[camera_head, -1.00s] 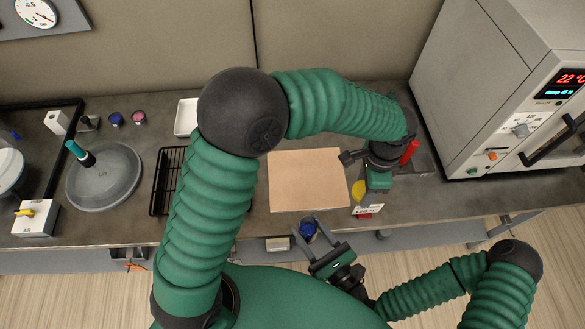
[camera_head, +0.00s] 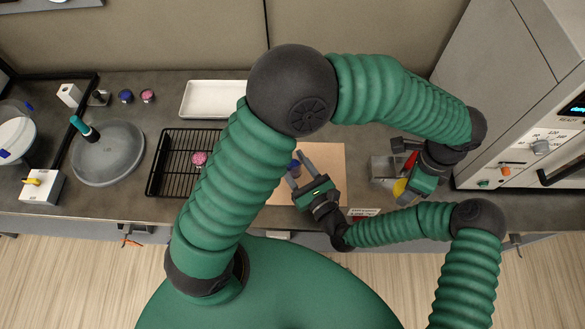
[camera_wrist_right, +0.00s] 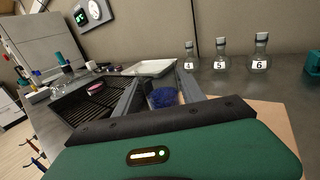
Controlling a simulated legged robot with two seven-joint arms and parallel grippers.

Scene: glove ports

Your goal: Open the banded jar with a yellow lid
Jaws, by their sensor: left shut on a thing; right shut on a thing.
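My left gripper (camera_head: 410,182) hangs at the bench's right side, beside the steel tray. A round yellow lid (camera_head: 398,187) shows at its jaws, which are shut on it; its fingertips are partly hidden. My right gripper (camera_head: 303,166) is shut on a small jar with a dark blue round top (camera_head: 294,168), over the tan board. The right wrist view shows this blue top (camera_wrist_right: 163,97) between the two grey fingers. I cannot tell whether the blue is a lid or contents. The jar's side and any bands are hidden, and no yellow lid shows on it.
A black wire rack (camera_head: 172,165) holds a pink round item (camera_head: 200,158). A white tray (camera_head: 215,98) lies behind it. The tan board (camera_head: 325,160) is mostly clear. An oven-like cabinet (camera_head: 540,120) stands right. Numbered flasks (camera_wrist_right: 220,58) stand at the back.

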